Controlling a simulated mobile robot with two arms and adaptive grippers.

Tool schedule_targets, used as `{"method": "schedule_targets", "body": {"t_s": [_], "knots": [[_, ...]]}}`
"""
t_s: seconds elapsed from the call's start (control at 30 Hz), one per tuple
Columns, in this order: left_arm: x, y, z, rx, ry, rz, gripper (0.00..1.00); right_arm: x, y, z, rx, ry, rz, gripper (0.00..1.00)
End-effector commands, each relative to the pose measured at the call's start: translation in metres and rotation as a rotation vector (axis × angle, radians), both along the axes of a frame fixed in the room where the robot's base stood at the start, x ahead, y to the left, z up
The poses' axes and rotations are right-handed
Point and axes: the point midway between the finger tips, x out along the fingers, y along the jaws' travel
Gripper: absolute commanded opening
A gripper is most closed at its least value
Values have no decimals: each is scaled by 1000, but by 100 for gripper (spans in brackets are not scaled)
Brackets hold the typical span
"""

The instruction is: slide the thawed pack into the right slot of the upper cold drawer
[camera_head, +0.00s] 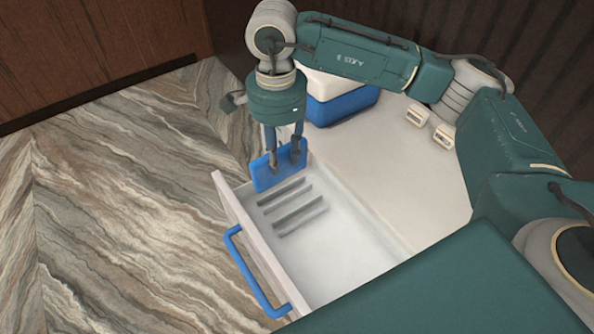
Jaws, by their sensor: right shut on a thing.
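The blue pack (266,180) is a flat slab held upright at the far end of the open white drawer (340,250). My right gripper (285,152) points down and is shut on the pack's upper part. Several grey ribs (292,205) stand in the drawer, forming narrow slots, just on the near side of the pack. I cannot tell whether the pack's lower edge touches the drawer floor or hangs above it. My left gripper is not in view.
The drawer's blue handle (255,275) is on its left front. A blue-and-white box (340,103) stands behind on the white counter (400,185). Two small labelled blocks (417,116) (443,138) sit to its right. My right arm crosses the upper right. The drawer's near part is empty.

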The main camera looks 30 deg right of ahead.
Motion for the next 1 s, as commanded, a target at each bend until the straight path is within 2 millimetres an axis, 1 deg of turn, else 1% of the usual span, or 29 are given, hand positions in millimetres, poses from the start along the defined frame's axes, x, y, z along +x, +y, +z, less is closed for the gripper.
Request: {"method": "schedule_targets", "body": {"t_s": [0.03, 0.07, 0.1, 0.17, 0.2, 0.27, 0.3, 0.43, 0.53, 0.67, 0.7, 0.8, 0.9, 1.0], "knots": [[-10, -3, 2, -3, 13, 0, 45, 7, 0, -5, 2, 3, -152, 0], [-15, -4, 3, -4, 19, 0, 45, 11, -1, -9, 1, 4, -247, 0], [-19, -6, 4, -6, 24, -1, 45, 17, -1, -13, 3, 5, -374, 0], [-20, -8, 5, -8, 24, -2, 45, 24, -4, -21, 2, 5, -566, 0], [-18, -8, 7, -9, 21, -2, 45, 29, -5, -27, 1, 6, -693, 0], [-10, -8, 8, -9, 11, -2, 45, 36, -8, -35, 2, 6, -884, 0], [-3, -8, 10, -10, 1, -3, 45, 40, -10, -41, 2, 5, -1013, 0], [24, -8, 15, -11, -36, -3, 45, 52, -18, -62, 1, 5, -1428, 0], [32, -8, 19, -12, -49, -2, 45, 58, -25, -80, 1, 6, -1746, 0], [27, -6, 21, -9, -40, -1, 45, 64, -36, -105, 1, 6, -2159, 0], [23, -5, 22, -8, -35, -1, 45, 64, -40, -113, -1, 7, -2284, 0], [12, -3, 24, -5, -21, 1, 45, 64, -49, -132, 0, 4, -2576, 0], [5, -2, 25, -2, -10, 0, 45, 63, -58, -149, 2, 4, -2820, 0], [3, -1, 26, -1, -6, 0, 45, 62, -64, -161, 4, 3, -2999, 0]]}}
